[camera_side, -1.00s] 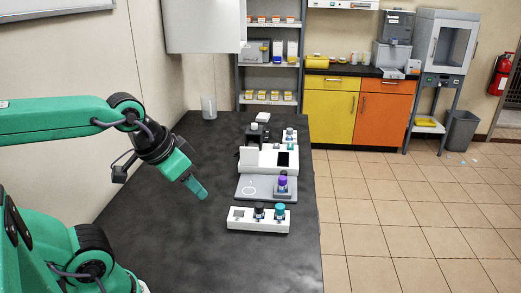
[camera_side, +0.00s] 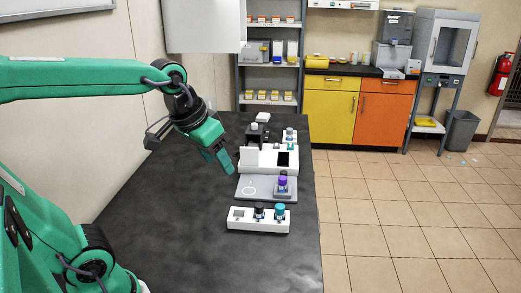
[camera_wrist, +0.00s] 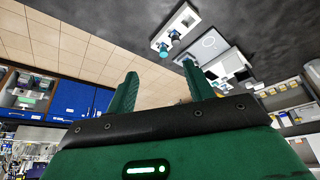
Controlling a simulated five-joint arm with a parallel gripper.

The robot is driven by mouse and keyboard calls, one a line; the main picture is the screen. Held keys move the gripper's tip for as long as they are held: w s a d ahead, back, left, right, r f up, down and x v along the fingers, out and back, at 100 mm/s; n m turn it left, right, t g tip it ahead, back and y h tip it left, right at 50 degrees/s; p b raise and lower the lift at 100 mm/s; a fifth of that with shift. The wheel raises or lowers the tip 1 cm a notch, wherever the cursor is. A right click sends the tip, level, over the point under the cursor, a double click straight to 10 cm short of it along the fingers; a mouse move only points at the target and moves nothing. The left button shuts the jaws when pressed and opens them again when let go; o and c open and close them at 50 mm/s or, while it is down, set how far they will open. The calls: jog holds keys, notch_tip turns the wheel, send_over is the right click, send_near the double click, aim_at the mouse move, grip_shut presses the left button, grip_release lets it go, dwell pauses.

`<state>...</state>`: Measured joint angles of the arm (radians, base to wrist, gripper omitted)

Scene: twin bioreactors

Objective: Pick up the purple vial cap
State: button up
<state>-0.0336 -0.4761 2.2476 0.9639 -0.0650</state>
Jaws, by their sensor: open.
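The purple vial cap (camera_side: 282,181) sits on top of an upright vial at the right side of a grey plate (camera_side: 262,194) in the side view. My gripper (camera_side: 226,168) is in the air above the table, to the left of the plate and apart from the cap. Its green fingers also show in the wrist view (camera_wrist: 160,69), spread apart with nothing between them. I cannot clearly make out the purple cap in the wrist view.
A white rack (camera_side: 257,227) in front holds a dark-capped vial (camera_side: 259,212) and a teal-capped vial (camera_side: 280,210). A white device (camera_side: 266,158) stands behind the plate. The dark table (camera_side: 185,235) is clear to the left of the rack.

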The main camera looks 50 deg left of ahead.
jog(key=w+a+n+g, duration=0.1)
jog(key=w+a, duration=0.1)
jog(key=w, duration=0.7)
jog(key=n+g, duration=0.3)
jog(key=n, duration=0.1)
send_over(283, 178)
notch_tip(283, 178, down, 14)
jog(key=shift+s+r, duration=0.15)
jog(key=shift+r, duration=0.05)
jog(key=shift+a+f, duration=0.1)
jog(key=shift+f, duration=0.1)
jog(key=shift+f, duration=0.15)
jog(key=shift+f, duration=1.2)
jog(key=shift+f, duration=0.1)
jog(key=shift+f, duration=2.5)
